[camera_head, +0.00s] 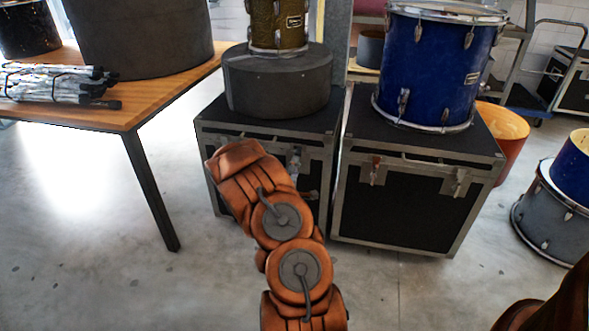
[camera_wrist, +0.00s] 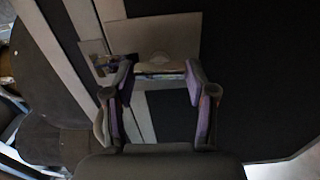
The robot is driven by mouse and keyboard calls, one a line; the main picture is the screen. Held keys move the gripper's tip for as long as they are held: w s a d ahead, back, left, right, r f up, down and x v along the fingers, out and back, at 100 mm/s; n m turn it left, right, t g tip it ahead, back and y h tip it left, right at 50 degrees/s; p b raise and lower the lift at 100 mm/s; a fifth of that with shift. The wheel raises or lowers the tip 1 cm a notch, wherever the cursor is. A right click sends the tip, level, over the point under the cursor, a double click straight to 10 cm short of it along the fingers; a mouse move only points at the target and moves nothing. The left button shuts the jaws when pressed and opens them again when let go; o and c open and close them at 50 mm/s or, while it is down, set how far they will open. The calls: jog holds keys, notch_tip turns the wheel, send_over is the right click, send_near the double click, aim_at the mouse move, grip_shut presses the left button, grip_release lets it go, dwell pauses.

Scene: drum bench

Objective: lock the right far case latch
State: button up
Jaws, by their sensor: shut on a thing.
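In the wrist view, my gripper (camera_wrist: 159,82) has its two purple-padded fingers on either side of a pale metal case latch (camera_wrist: 158,67) and is shut on it. The latch sits by a metal plate on the front of a black case (camera_wrist: 245,70). In the head view, my arm covers much of the front of the left case (camera_head: 225,118), and my gripper cannot be made out clearly. A latch (camera_head: 295,161) shows at that case's upper right front. Whether the held latch is locked cannot be told.
The right case (camera_head: 400,205) stands close beside, with a latch (camera_head: 376,171) and another latch (camera_head: 459,183); a blue drum (camera_head: 435,70) is on it. A grey round case (camera_head: 278,85) sits on the left case. A wooden table (camera_head: 150,108) stands left. The front floor is clear.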

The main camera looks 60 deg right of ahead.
jog(key=shift+n, duration=0.3)
jog(key=o, duration=1.2)
jog(key=shift+c, duration=0.2)
jog(key=v, duration=1.2)
jog(key=shift+d, duration=0.1)
